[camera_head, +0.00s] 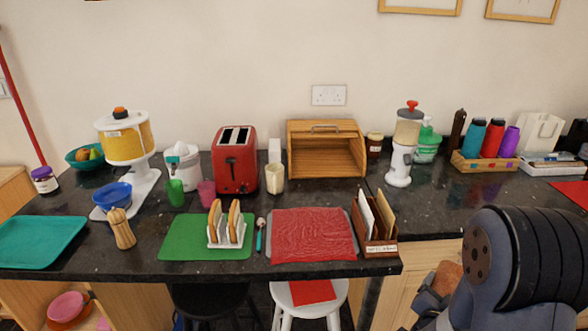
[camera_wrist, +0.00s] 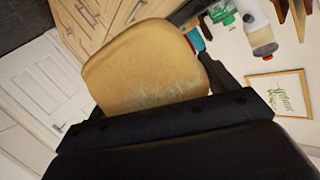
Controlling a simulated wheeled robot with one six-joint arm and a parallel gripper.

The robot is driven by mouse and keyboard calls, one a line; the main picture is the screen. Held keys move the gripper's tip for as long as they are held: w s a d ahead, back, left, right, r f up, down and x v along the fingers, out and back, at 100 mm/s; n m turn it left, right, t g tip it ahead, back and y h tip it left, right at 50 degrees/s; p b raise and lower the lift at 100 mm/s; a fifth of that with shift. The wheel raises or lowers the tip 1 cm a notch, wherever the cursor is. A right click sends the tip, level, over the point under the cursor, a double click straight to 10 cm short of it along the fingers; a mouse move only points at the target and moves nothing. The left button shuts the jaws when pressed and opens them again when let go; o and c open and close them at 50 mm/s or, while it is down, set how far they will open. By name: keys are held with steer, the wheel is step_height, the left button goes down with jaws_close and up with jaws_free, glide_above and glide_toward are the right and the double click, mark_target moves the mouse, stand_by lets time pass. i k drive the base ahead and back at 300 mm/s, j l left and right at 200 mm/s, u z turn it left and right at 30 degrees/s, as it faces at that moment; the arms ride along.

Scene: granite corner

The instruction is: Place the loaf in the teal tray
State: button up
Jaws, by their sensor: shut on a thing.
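The teal tray (camera_head: 42,242) lies flat and empty at the left end of the dark counter. My gripper (camera_head: 432,300) is at the lower right in the head view, in front of the counter and far to the right of the tray. It is shut on the loaf (camera_head: 449,274), a brown piece of bread partly hidden by the gripper and my arm. In the wrist view the loaf (camera_wrist: 148,66) fills the space beyond the dark gripper body, with a pale floury patch on its crust. The fingertips are mostly hidden.
Between gripper and tray stand a letter rack (camera_head: 377,225), a red cloth (camera_head: 310,235), a toast rack (camera_head: 227,226) on a green mat (camera_head: 180,238) and a wooden toothpick holder (camera_head: 121,230). The red toaster (camera_head: 236,165) and bread box (camera_head: 326,150) stand behind. A stool (camera_head: 308,294) is below.

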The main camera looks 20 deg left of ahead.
mark_target(46, 244)
steer(key=k+j+u, duration=0.1)
steer(key=j, duration=0.4)
steer(key=k+j+u, duration=0.1)
steer(key=k+j, duration=0.2)
steer(key=j, duration=0.25)
steer(key=k+j+u, duration=0.1)
steer(key=j, duration=0.45)
steer(key=k+j+u, duration=0.15)
steer(key=j, duration=0.4)
steer(key=k+j+u, duration=0.1)
steer(key=j, duration=0.45)
steer(key=k+j+u, duration=0.1)
steer(key=k+j, duration=0.15)
steer(key=j, duration=0.35)
steer(key=j+u, duration=0.1)
steer(key=j, duration=0.5)
steer(key=k, duration=0.05)
